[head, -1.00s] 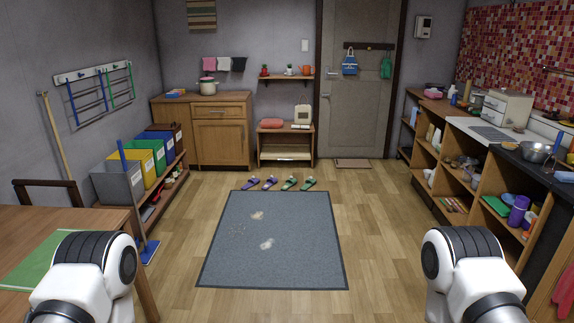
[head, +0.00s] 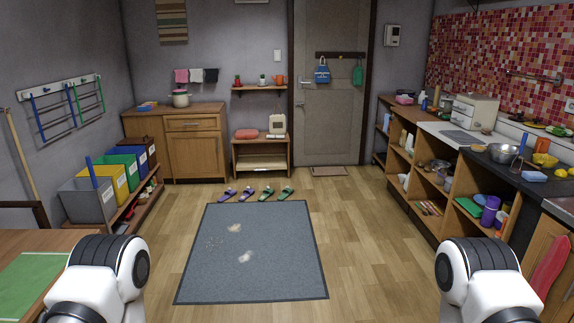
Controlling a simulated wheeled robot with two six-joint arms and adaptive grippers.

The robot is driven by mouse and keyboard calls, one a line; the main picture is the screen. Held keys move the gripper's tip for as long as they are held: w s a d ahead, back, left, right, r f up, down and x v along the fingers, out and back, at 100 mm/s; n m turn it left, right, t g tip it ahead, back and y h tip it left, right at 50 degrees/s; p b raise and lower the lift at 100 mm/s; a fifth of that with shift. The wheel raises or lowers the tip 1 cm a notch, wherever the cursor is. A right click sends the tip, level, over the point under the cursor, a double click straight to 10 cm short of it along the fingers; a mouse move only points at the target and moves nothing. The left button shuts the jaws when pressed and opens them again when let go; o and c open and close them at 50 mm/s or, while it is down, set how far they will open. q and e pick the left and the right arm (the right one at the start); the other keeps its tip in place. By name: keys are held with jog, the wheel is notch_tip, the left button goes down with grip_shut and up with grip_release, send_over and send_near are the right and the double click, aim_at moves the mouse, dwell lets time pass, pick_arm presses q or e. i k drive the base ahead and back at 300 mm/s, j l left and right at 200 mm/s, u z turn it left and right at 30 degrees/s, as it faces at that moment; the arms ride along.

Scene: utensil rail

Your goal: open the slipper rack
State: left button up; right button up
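No piece here is plainly marked as the slipper rack. A low wooden stand (head: 262,157) with an open shelf stands against the back wall, left of the door. A wall-mounted rack (head: 62,103) with blue and green bars hangs on the left wall. I cannot tell which, if either, is the slipper rack. A pair of purple slippers (head: 238,194) and a pair of green slippers (head: 276,194) lie on the floor in front of the stand. White links of both my arms show at the bottom corners, but neither gripper is in view.
A grey mat (head: 255,270) with pale patches lies mid-floor. A wooden cabinet (head: 195,155) stands at the back left, with colored bins (head: 120,168) on a low shelf beside it. A table (head: 85,242) is near left. A long counter (head: 470,165) lines the right.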

aim_at(265, 161)
jog(key=i, duration=3.95)
jog(key=i+l, duration=0.1)
jog(key=i, duration=3.85)
jog(key=j+u, duration=0.05)
jog(key=j, duration=0.05)
